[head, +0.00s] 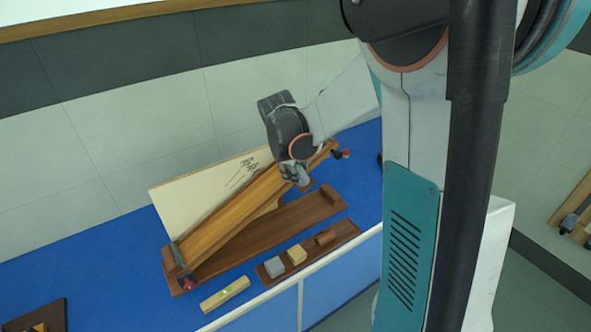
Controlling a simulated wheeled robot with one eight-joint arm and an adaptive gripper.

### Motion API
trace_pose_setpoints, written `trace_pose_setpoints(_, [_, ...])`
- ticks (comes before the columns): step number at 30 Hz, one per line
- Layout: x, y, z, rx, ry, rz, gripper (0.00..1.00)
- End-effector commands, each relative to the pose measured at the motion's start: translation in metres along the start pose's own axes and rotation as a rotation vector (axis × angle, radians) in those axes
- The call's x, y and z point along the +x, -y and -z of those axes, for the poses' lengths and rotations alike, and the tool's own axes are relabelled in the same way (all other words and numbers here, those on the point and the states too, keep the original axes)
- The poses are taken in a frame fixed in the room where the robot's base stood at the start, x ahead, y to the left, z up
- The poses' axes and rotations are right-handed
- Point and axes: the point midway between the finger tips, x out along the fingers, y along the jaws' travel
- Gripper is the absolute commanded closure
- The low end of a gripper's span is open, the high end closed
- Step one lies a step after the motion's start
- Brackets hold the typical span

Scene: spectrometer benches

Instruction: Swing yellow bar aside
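The yellow-brown wooden bar (231,212) lies at an angle above a dark brown wooden base (262,232) on the blue bench. Its lower left end meets the base beside a dark metal piece and a red knob (188,284). Its upper right end rises toward another red and black knob (341,153). My gripper (300,180) points down at the right part of the bar and overlaps it in the head view. I cannot tell whether it touches the bar, and its fingers are too small to show whether they are open or shut.
A cream panel with dark marks (170,198) stands behind the bar. A brown tray (330,246) with several small blocks lies in front. A pale wooden spirit level (225,294) lies near the bench's front edge.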

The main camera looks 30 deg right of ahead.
Motion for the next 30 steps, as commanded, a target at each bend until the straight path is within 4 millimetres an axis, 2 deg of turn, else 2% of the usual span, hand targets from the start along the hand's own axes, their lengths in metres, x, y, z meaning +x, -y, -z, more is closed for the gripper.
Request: trace_pose_setpoints(30, [0.0004, -0.0006, 0.0006, -0.477, -0.001, 0.109, 1.00])
